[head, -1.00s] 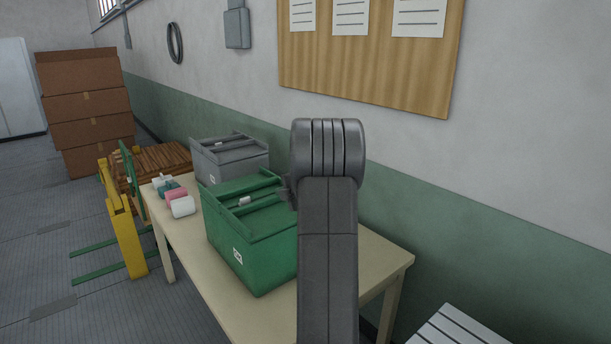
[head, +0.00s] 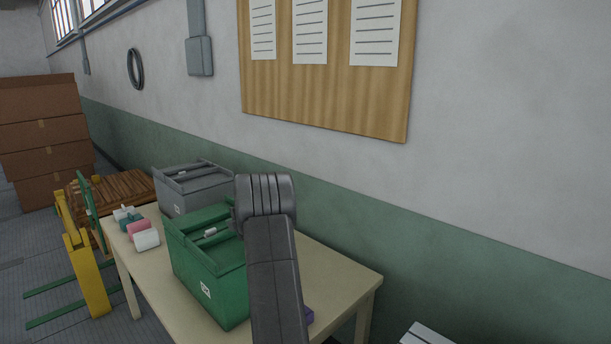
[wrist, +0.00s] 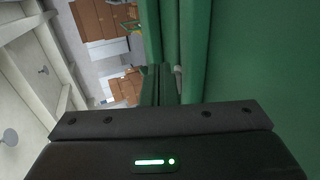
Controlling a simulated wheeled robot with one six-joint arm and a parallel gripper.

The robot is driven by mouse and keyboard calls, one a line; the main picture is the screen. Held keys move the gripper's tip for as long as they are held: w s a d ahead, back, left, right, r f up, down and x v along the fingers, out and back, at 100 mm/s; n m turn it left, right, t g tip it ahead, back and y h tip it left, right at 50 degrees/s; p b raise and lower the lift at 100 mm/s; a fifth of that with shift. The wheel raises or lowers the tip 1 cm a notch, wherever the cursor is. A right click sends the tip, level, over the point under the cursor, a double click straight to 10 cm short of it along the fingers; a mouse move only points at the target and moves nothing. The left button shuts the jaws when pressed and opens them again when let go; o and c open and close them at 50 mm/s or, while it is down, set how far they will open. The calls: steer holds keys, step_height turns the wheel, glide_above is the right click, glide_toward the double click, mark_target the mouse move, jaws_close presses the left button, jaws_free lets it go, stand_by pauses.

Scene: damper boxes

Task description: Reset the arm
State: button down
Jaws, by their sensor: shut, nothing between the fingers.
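My arm (head: 275,280) rises in front of the table in the head view and hides most of my gripper there. In the wrist view my gripper (wrist: 159,72) is shut, its dark fingers together with nothing between them. A green box (head: 207,277) with a white label stands on the table, just left of my arm. Its green surface (wrist: 245,55) fills the right of the wrist view, close beside the fingers. I cannot tell whether they touch. A grey box (head: 190,190) stands behind the green one.
The table (head: 345,275) has free room at its right end. Small coloured items (head: 146,240) lie at the table's left edge. A yellow pallet truck (head: 88,280) and stacked cartons (head: 45,135) stand left. A wall runs behind.

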steer(key=shift+p+x, duration=0.3)
steer(key=shift+x, duration=1.35)
steer(key=shift+s+d, duration=0.1)
